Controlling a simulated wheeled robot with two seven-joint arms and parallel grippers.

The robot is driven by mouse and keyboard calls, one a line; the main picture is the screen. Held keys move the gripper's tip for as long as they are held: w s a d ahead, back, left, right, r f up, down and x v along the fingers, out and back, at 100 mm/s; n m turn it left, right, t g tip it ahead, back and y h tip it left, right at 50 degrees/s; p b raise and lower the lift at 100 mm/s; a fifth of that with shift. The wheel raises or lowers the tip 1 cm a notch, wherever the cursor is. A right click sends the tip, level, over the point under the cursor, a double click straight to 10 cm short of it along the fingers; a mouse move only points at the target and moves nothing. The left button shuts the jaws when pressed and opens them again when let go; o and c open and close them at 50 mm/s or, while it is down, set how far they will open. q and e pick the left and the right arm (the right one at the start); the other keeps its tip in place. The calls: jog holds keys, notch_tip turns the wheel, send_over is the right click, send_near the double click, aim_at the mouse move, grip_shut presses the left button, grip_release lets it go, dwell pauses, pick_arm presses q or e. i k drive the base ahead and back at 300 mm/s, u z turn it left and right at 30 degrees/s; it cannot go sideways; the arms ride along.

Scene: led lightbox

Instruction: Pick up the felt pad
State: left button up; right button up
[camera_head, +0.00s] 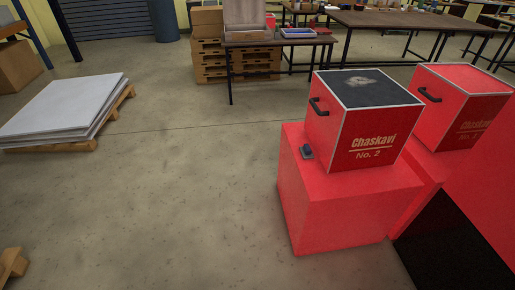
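A small dark grey block (307,151), which looks like the felt pad, lies on the red plinth (335,215) near its left edge. It is just left of a red box (365,125) marked "Chaskavi No. 2", which stands on the same plinth. The box has a black handle (317,106) on its left side and a dark top (366,86) with a pale smudge and a light rim. The block is too small to make out its material. Neither of my grippers is in view.
A second red box (460,105) with a handle stands to the right. A dark table (280,40) with trays and a longer table (410,22) stand behind. White sheets (65,105) lie on a pallet at left. The concrete floor (180,190) between is clear.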

aim_at(307, 152)
jog(key=u, duration=0.65)
jog(key=i, duration=5.1)
jog(key=z, duration=3.85)
jog(key=i, duration=0.95)
jog(key=u, duration=0.05)
